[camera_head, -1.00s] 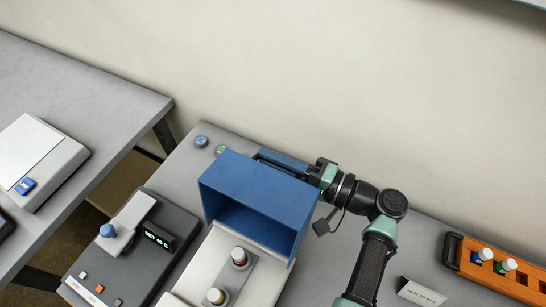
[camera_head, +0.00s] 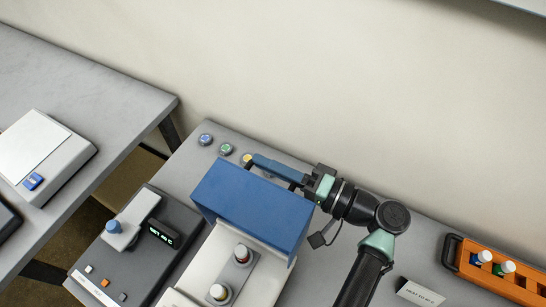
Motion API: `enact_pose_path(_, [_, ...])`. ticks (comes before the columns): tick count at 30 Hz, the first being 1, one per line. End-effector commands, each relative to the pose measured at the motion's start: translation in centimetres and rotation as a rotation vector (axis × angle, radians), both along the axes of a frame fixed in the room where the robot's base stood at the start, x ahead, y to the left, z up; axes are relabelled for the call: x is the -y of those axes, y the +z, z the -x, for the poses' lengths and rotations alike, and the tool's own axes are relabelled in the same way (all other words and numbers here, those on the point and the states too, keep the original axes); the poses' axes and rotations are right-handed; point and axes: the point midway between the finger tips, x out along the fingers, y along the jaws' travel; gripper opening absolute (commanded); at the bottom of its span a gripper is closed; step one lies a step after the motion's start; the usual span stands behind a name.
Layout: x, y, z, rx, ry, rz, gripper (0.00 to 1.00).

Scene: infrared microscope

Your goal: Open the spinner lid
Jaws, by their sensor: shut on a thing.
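The spinner is a whitish device (camera_head: 186,297) at the bottom centre, with a blue box-shaped lid (camera_head: 252,205) over its far part. The lid stands tilted, its broad blue face towards me, and the spinner's near part is uncovered. A blue handle bar (camera_head: 277,170) runs along the lid's far side on dark posts. My gripper (camera_head: 306,183) comes from the right and is shut at the right end of the handle; the fingertips are largely hidden.
Left of the spinner stands a dark grey device (camera_head: 132,245) with a display. Round green, blue and yellow-topped items (camera_head: 226,148) lie behind the lid. An orange rack (camera_head: 500,272) with vials and a white label card (camera_head: 421,292) are at right. The wall is close behind.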

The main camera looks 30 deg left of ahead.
Motion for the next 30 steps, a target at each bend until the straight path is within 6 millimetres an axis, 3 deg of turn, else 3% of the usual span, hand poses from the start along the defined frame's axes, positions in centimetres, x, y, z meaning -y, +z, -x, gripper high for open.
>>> enact_pose_path(8, [0.0,-0.3,0.2,0.001,0.005,0.005,0.00])
enact_pose_path(9, [0.0,-0.3,0.2,0.000,0.005,0.005,0.22])
enact_pose_path(13, [0.0,-0.2,0.2,0.001,0.004,0.004,0.45])
enact_pose_path(23, [0.2,-0.1,0.1,0.003,0.002,0.002,0.45])
enact_pose_path(26, [1.1,-0.2,0.1,0.004,0.000,0.002,0.45])
enact_pose_path(30, [3.8,-0.3,0.1,0.004,-0.003,0.003,0.45])
